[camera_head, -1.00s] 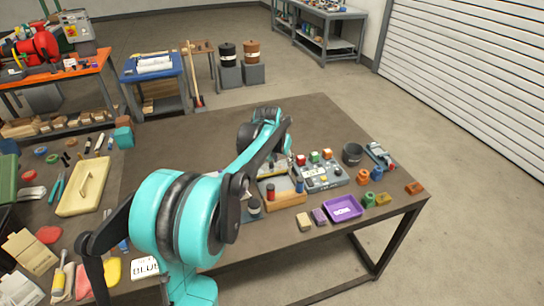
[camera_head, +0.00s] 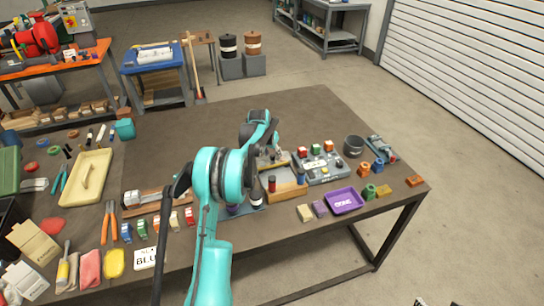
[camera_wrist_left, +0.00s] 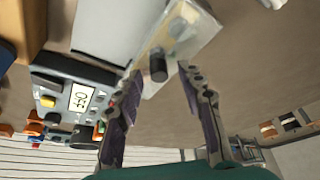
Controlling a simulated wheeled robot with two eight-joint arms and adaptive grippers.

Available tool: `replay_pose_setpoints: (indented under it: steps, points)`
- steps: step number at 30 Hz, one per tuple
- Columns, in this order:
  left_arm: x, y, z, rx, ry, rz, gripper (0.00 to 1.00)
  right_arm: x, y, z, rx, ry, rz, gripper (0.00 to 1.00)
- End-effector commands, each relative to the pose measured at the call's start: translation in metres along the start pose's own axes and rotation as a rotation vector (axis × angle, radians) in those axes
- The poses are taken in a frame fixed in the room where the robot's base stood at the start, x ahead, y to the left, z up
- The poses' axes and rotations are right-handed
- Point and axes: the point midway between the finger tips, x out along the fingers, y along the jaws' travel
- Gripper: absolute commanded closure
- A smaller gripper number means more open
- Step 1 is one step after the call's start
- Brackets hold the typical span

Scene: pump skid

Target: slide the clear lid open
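The clear lid (camera_wrist_left: 185,35) is a see-through plate with a dark round knob (camera_wrist_left: 158,65), seen at the top middle of the left wrist view. My left gripper (camera_wrist_left: 160,76) is open, its two fingers apart with the knob between and just beyond the tips. I cannot tell whether a finger touches it. In the head view my left arm reaches over the table, and its gripper (camera_head: 274,150) is small and partly hidden beside the wooden tray (camera_head: 290,192). Two dark tips at the bottom right edge of the head view may be my right gripper (camera_head: 437,302).
Right of the tray stands a grey control box (camera_head: 322,170) with coloured buttons; its display (camera_wrist_left: 80,98) reads OFF in the wrist view. A dark cup (camera_head: 353,146), a purple tray (camera_head: 344,201) and small blocks sit further right. The table's far middle is clear.

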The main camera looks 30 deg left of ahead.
Motion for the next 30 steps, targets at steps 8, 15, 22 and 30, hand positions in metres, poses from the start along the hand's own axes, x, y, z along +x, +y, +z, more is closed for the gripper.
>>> replay_pose_setpoints:
  steps: [8,15,22,30]
  points:
    - [0.004,0.000,0.000,0.000,0.000,0.000,0.61,0.001,0.000,0.000,0.000,0.000,0.000,0.60]
    - [0.003,0.000,0.000,0.000,0.000,0.000,1.00,0.001,0.000,0.000,0.000,0.000,0.000,0.60]
    - [0.001,0.008,0.006,0.002,0.000,0.001,1.00,0.001,0.000,0.001,0.000,0.000,0.000,0.60]
    - [-0.013,0.045,0.040,0.002,0.000,0.001,1.00,0.002,0.000,0.001,0.000,0.000,0.000,0.60]
